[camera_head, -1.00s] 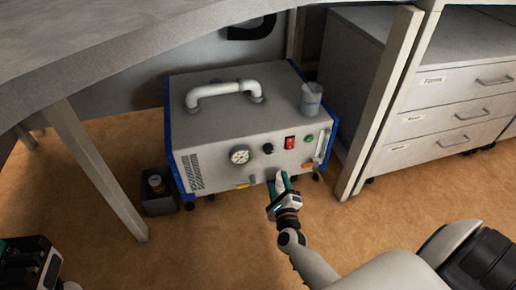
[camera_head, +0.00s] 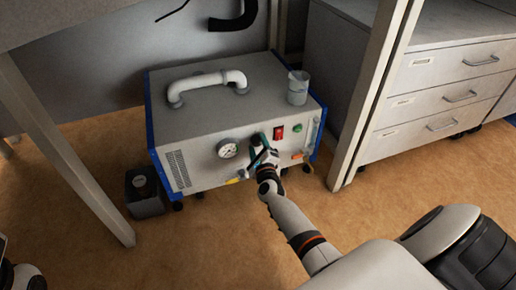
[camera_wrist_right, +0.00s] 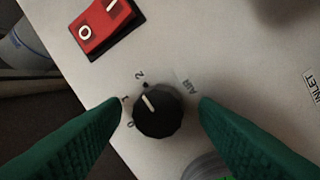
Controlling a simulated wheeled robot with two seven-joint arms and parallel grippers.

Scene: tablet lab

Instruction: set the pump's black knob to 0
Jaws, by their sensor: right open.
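The pump (camera_head: 215,115) is a grey box with blue edges and stands on the floor under the bench. Its black knob (camera_wrist_right: 158,115) shows in the right wrist view, with the white pointer turned up-left, between the 1 and 2 marks. The 0 mark (camera_wrist_right: 131,124) is at the knob's lower left. My right gripper (camera_wrist_right: 160,103) is open, with one green finger on each side of the knob and visible gaps between. In the head view my right gripper (camera_head: 262,142) is at the front panel and hides the knob. My left gripper's fingers are out of view.
A red switch (camera_head: 278,132) is just right of the gripper, and a pressure gauge (camera_head: 228,149) is to its left. A beaker (camera_head: 298,87) stands on the pump. Table legs flank the pump. A dark container (camera_head: 144,193) stands at its left.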

